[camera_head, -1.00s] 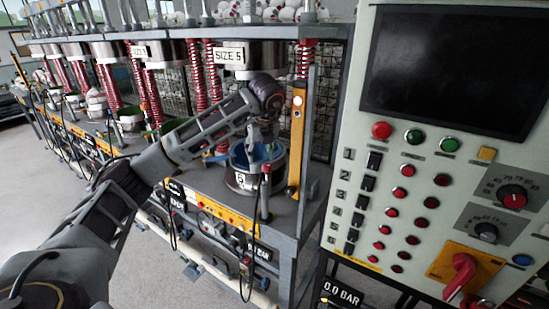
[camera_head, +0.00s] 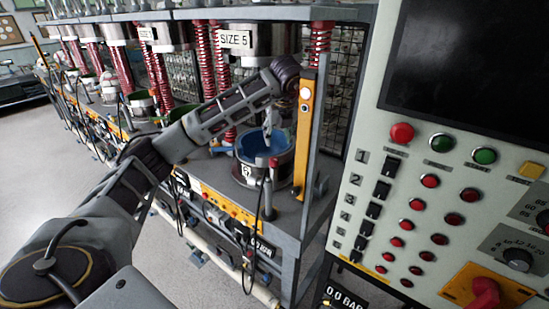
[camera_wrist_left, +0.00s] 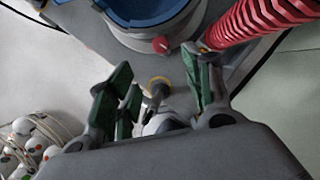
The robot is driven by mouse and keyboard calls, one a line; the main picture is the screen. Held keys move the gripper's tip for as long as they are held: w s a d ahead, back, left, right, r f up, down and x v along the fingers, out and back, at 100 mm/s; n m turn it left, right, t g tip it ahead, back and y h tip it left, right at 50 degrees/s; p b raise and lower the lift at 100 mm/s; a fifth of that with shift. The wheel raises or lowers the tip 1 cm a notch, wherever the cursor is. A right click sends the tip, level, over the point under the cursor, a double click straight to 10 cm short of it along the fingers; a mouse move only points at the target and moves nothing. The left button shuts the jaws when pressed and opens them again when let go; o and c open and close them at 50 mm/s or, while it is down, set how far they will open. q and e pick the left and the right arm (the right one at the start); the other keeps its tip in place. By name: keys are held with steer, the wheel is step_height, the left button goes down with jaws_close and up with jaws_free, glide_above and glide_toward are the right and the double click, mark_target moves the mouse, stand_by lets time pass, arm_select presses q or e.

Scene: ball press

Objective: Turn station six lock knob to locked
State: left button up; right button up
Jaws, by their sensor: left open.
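A small red knob (camera_wrist_left: 160,44) sits on the side of the grey mould ring with a blue inside (camera_wrist_left: 192,12) in the left wrist view. Which way the knob is set is too small to tell. In the head view the mould (camera_head: 246,172) stands on the nearest press station, with a numbered label on its front. My left gripper (camera_wrist_left: 158,88) is open and empty, its green-padded fingers spread below the knob in the wrist view, apart from it. In the head view the left gripper (camera_head: 267,122) hangs over the mould, partly hidden by its wrist. My right gripper is out of view.
Red springs (camera_head: 205,62) and a yellow upright (camera_head: 304,135) flank the mould. A rod with a yellow ring (camera_wrist_left: 158,82) shows between the fingers. A control panel (camera_head: 450,215) with buttons and switches stands close on the right. A hose hangs at the front.

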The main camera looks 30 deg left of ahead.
mark_target(274, 159)
arm_select(q)
steer(key=p+x, duration=0.3)
steer(key=x, duration=0.9)
steer(key=shift+f, duration=0.2)
steer(key=shift+x, duration=0.8)
steer(key=shift+c, duration=0.3)
steer(key=c, duration=0.9)
